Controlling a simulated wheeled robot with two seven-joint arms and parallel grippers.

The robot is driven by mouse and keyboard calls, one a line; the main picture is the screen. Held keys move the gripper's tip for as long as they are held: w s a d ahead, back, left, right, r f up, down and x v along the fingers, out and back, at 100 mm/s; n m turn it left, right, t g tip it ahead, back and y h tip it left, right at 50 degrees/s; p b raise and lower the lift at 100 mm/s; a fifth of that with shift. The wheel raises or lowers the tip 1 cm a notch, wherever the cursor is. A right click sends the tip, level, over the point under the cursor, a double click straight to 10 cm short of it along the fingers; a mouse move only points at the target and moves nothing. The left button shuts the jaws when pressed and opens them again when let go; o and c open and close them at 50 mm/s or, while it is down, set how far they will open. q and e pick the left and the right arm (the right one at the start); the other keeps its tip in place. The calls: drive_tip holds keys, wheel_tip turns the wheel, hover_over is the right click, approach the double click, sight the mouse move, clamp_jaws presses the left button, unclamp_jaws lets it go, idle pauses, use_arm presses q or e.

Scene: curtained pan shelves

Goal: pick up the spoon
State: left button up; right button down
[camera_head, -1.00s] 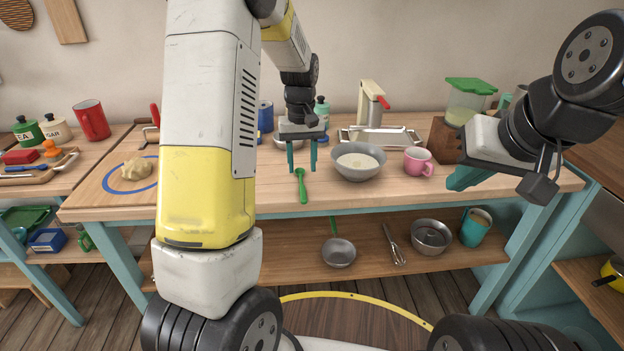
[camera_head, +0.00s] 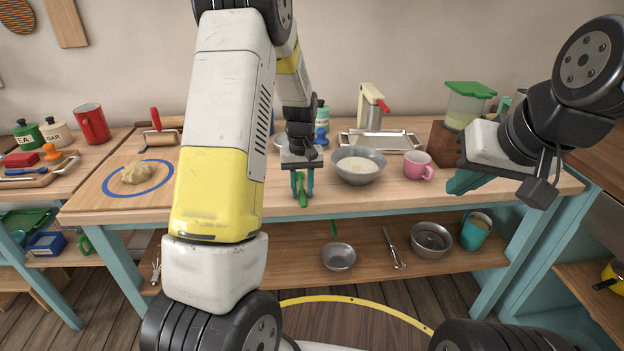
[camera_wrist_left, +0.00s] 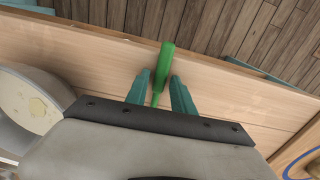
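The green spoon (camera_head: 302,192) lies near the front edge of the table, its handle end pointing toward the edge. My left gripper (camera_head: 302,190) is low over it, with one teal finger on each side. In the left wrist view, the spoon (camera_wrist_left: 165,62) runs between the fingertips (camera_wrist_left: 160,75), with a small gap visible beside it; the gripper is open. The spoon's other end is hidden under the gripper body. My right gripper (camera_head: 468,182) is over the right part of the table, away from the spoon; its finger gap is not clear.
A grey bowl (camera_head: 358,169) of pale contents stands just right of my left gripper, with a pink mug (camera_head: 418,166) beyond it. A dough board (camera_head: 106,200) is at left. The lower shelf holds a pan (camera_head: 339,257), a whisk and a bowl.

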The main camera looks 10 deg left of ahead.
use_arm(q)
clamp_jaws()
drive_tip(key=shift+r, duration=0.1)
drive_tip(key=shift+r, duration=0.45)
drive_tip(key=r, duration=0.2)
drive_tip(key=shift+s+d+r, duration=0.1)
drive_tip(key=shift+s+r, duration=0.2)
drive_tip(key=shift+r, duration=0.05)
drive_tip(key=s+d+r, duration=0.1)
drive_tip(key=s+d, duration=0.2)
drive_tip(key=s, duration=1.2)
drive_tip(key=shift+r, duration=0.15)
drive_tip(key=shift+d, duration=0.1)
idle(0.5)
